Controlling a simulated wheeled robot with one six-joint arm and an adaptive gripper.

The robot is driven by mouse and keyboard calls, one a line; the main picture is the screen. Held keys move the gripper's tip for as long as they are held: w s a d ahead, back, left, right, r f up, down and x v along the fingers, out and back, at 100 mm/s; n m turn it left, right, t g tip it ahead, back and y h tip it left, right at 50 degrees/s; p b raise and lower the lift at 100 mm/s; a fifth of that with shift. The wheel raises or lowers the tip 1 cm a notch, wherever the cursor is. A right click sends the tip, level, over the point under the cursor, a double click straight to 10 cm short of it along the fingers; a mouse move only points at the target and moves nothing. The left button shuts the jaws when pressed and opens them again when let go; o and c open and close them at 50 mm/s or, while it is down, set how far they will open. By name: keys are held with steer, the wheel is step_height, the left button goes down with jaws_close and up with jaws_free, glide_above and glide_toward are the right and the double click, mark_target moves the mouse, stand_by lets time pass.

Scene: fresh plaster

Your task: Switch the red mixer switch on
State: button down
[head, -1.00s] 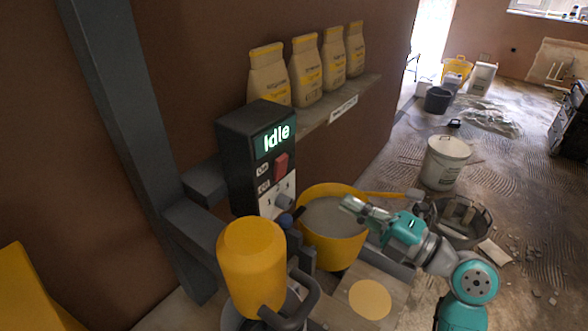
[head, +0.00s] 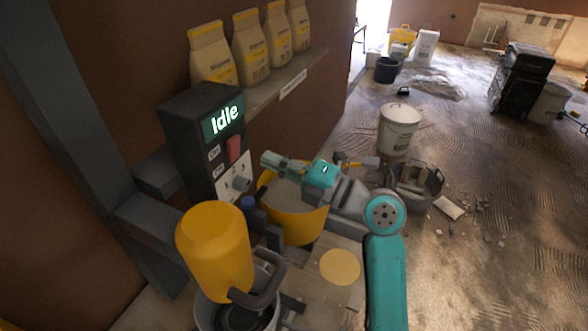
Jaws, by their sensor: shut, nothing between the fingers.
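The red mixer switch (head: 234,149) sits on the front of the dark control box (head: 183,130), beside the labels for on and off. The box's display (head: 223,118) reads "Idle".
The yellow mixer motor (head: 214,250) with its dark handle stands at the front, below the box. Paper bags (head: 250,47) line the shelf (head: 262,98) behind. A white bucket (head: 398,130) and a grey tub (head: 416,186) stand on the floor to the right.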

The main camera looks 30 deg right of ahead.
mark_target(235, 144)
steer(key=shift+x, duration=3.15)
